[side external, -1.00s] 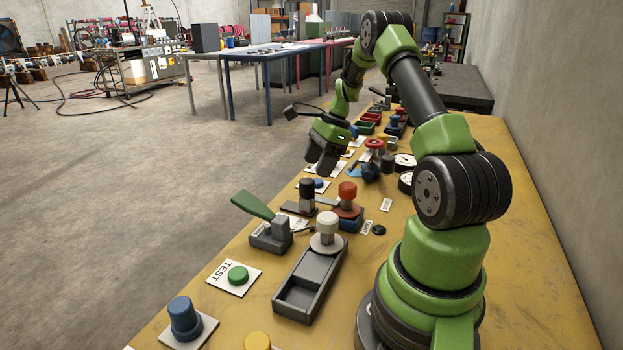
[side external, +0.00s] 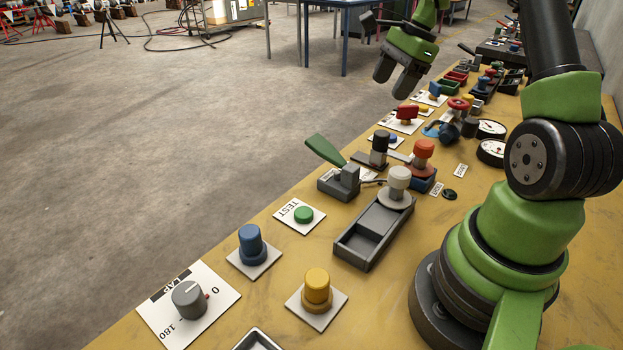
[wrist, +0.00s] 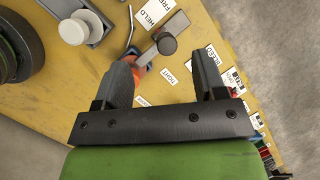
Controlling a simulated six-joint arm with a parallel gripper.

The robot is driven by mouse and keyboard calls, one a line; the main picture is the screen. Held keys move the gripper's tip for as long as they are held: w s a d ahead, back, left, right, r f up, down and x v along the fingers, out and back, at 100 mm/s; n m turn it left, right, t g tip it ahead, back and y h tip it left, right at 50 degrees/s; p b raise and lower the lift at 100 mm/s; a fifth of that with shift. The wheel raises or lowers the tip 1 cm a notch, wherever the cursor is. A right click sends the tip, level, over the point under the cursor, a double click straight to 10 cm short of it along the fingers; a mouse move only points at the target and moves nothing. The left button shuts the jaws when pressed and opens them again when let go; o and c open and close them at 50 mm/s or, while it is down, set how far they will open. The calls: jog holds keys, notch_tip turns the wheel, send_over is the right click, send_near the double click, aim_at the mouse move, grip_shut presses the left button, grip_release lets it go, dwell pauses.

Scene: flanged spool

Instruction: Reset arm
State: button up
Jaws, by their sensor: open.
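My gripper (side external: 396,80) hangs above the far left edge of the yellow bench in the side external view, fingers pointing down. In the wrist view my gripper (wrist: 163,68) has its two dark fingers wide apart with nothing held between them. A white-topped spool with a wide flange (side external: 398,181) stands upright at the far end of a grey tray (side external: 350,245). A white round top (wrist: 73,32) also shows at the upper left of the wrist view. A dark knob (wrist: 166,43) and a partly hidden orange part (wrist: 140,71) lie below the fingers.
A green-handled lever (side external: 325,150), red-topped post (side external: 424,150), green TEST button (side external: 303,214), blue knob (side external: 252,240), yellow knob (side external: 317,287) and grey dial (side external: 188,298) crowd the bench. Two gauges (side external: 491,152) and several bins stand farther back. Air around my gripper looks clear.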

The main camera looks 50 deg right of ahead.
jog(key=s+a+r+n+t, duration=0.1)
jog(key=s+a+r+n, duration=0.1)
jog(key=a+r+n, duration=0.4)
jog(key=s+a+r+n+h, duration=0.1)
jog(key=s+a+r+n, duration=0.15)
jog(key=a, duration=0.55)
jog(key=s+a+r+n+t, duration=0.1)
jog(key=s+a+r+n, duration=0.1)
jog(key=a+r+n, duration=0.4)
jog(key=s+a+f+n+t, duration=0.2)
jog(key=s+a+f+n, duration=0.1)
jog(key=s+a+n, duration=0.2)
jog(key=shift+s+a, duration=0.45)
jog(key=shift+s, duration=0.5)
